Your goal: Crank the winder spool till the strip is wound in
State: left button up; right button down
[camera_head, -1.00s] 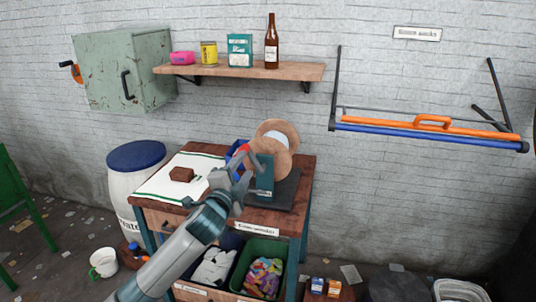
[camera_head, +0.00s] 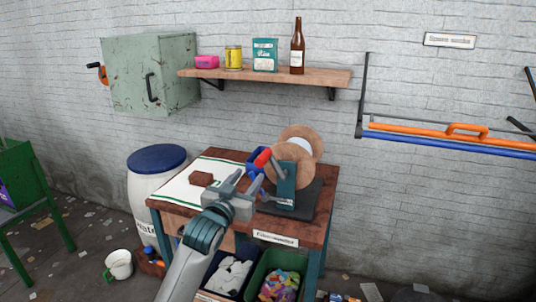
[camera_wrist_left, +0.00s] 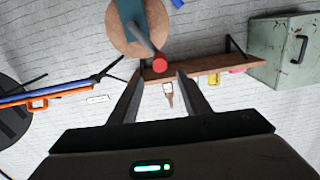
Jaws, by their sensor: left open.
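The winder (camera_head: 286,188) stands on the wooden table's right part, with a teal upright on a dark base. Its spool has tan round discs (camera_head: 297,137) with a white part between them. The crank ends in a red knob (camera_head: 263,157) on the spool's left. My left gripper (camera_head: 250,180) is open and empty, just below and in front of the knob. In the left wrist view the red knob (camera_wrist_left: 159,64) lies just past the fingertips (camera_wrist_left: 160,74), centred between them. I cannot make out a loose strip for certain. My right gripper is not in view.
A white cloth (camera_head: 187,189) with a brown block (camera_head: 201,179) lies on the table's left. A blue object (camera_head: 252,168) is beside the winder. A shelf (camera_head: 270,76) with a bottle is above, a green box (camera_head: 150,75) at left. Bins (camera_head: 262,284) stand under the table.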

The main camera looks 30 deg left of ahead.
pick_arm(q)
jog(key=p, duration=0.2)
send_near(267, 153)
jog(key=w, duration=0.1)
jog(key=w+a, duration=0.1)
jog(key=w, duration=0.1)
jog(key=w+a+f, duration=0.1)
jog(key=shift+w+a, duration=0.1)
jog(key=shift+w, duration=0.2)
jog(key=p+x, duration=0.1)
jog(key=x, duration=0.4)
jog(key=shift+w+p, duration=0.3)
jog(key=shift+w, duration=0.05)
jog(key=shift+x, duration=0.85)
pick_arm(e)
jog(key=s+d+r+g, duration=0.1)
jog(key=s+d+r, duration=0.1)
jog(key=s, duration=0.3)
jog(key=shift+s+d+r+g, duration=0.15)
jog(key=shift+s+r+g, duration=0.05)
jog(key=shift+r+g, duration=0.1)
pick_arm(q)
grip_shut()
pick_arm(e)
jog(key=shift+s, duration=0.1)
